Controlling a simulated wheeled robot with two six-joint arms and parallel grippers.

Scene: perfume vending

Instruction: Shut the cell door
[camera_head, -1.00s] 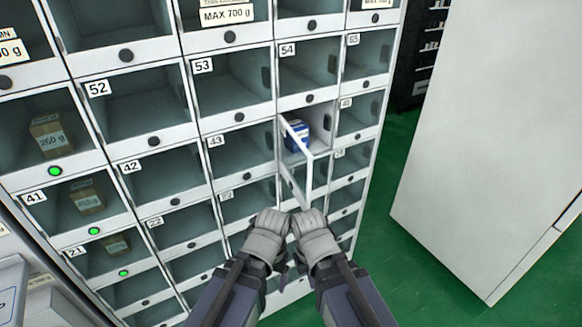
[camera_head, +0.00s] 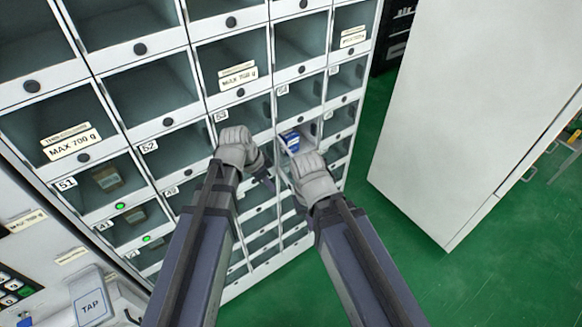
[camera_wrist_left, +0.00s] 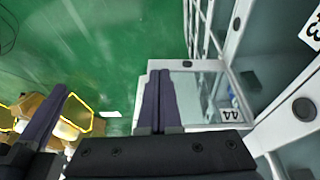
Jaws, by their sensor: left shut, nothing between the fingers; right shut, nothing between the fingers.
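The open cell (camera_head: 310,130) holds a blue-and-white box (camera_head: 291,141). Its door is mostly hidden behind my grippers in the head view. In the left wrist view a clear door (camera_wrist_left: 198,92) with a pale frame, marked 44, stands swung out from the cabinet. My left gripper (camera_head: 266,180) is shut and empty, left of the open cell. In the left wrist view its fingers (camera_wrist_left: 159,98) overlap the door's edge; I cannot tell if they touch. My right gripper (camera_head: 297,200) is shut, in front of and below the cell; its fingertips are mostly hidden.
The cabinet (camera_head: 190,118) has rows of closed cells, some with brown boxes and green lights. A panel with a keypad and a TAP reader (camera_head: 89,309) is at lower left. A large white block (camera_head: 465,110) stands at right, with green floor (camera_head: 400,235) between.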

